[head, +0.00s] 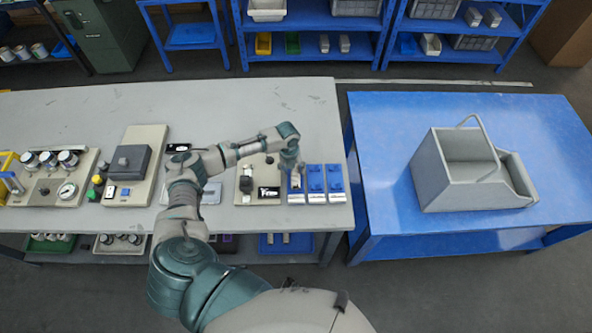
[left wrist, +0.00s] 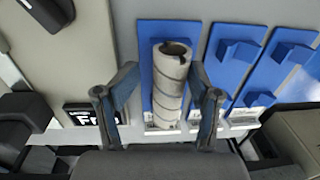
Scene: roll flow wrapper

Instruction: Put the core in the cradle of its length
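The core (left wrist: 170,85) is a grey tube with spiral seams and an open end. In the left wrist view it lies lengthwise over the leftmost blue cradle (left wrist: 146,45), hiding its middle; whether it is fully seated I cannot tell. The middle cradle (left wrist: 237,55) and the right cradle (left wrist: 290,55) are empty. In the head view the cradles stand in a row at the table's right end, the middle (head: 315,180) and right (head: 335,180) ones clear. My left gripper (left wrist: 163,78) is open, its fingers on either side of the core with gaps. It points down over the leftmost cradle (head: 296,190). My right gripper is out of view.
A grey panel with a black knob (head: 246,184) is just left of the cradles. Other control panels, a grey box (head: 130,160) and a gauge (head: 68,190) lie farther left. A blue table (head: 390,150) with a grey bin (head: 455,185) stands right, across a gap.

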